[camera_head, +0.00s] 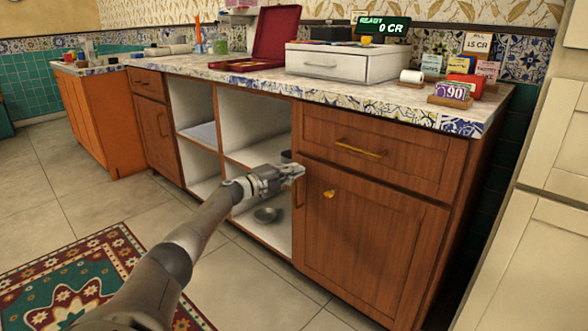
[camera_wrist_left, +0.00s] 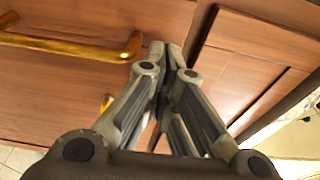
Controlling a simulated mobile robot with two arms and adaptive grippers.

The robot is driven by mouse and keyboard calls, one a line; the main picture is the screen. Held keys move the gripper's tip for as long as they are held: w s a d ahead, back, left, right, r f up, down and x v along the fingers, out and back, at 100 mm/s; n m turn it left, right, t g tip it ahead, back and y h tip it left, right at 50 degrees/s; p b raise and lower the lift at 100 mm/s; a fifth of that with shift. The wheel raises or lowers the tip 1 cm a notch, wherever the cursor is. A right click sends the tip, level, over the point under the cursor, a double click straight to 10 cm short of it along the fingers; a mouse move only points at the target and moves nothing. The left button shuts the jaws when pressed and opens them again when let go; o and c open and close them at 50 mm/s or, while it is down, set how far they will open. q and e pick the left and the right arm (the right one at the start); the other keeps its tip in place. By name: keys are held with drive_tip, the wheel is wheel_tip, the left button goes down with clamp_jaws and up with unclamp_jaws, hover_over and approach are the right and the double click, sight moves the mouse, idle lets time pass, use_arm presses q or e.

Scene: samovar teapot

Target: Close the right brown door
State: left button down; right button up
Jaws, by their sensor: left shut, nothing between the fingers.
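The right brown door (camera_head: 372,238) is the wooden panel below the drawer at the right end of the counter. It looks flush or nearly flush with the cabinet front; I cannot tell if a small gap is left. My left gripper (camera_head: 300,171) is at the door's upper left edge, beside the open shelves, fingers together and empty. In the left wrist view its closed fingers (camera_wrist_left: 165,50) are in front of brown wood with a gold handle (camera_wrist_left: 70,46); contact is unclear. My right gripper is not in view.
Open white shelves (camera_head: 255,125) are left of the door, with a metal bowl (camera_head: 266,214) low inside. A drawer (camera_head: 375,150) with a gold handle is above the door. A cash register (camera_head: 345,62) stands on the counter. Tiled floor (camera_head: 250,285) is clear in front.

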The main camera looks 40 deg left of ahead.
use_arm(q)
drive_tip(key=s+a+p, duration=0.1)
drive_tip(key=s+a, duration=0.5)
drive_tip(key=s, duration=0.2)
drive_tip(key=shift+s+a, duration=0.15)
drive_tip(key=shift+a, duration=0.25)
drive_tip(key=shift+f, duration=0.1)
